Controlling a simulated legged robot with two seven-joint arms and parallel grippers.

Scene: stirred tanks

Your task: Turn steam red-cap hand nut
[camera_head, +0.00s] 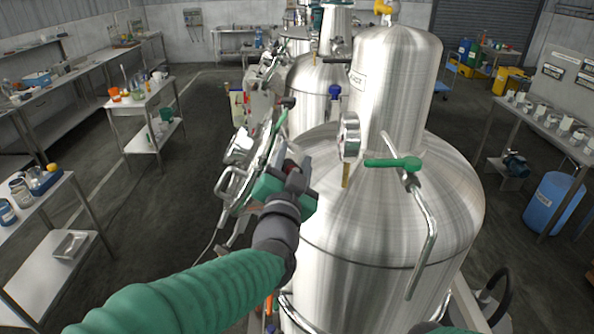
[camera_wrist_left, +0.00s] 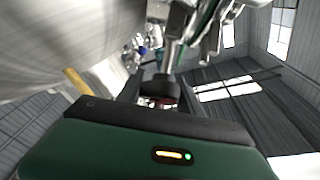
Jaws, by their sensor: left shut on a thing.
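The steel tank (camera_head: 365,240) stands in front of me with a round manway lid (camera_head: 250,165) tilted at its left side. My left gripper (camera_head: 297,172) is at the right edge of this lid, close to the tank wall. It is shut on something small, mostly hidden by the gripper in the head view. My right gripper is not clearly seen.
A pressure gauge (camera_head: 348,137) and a green-handled valve (camera_head: 393,163) with a bent pipe stand on the tank, right of my left gripper. More tanks (camera_head: 318,85) stand behind. Benches line both sides, with a blue drum (camera_head: 553,203) at right.

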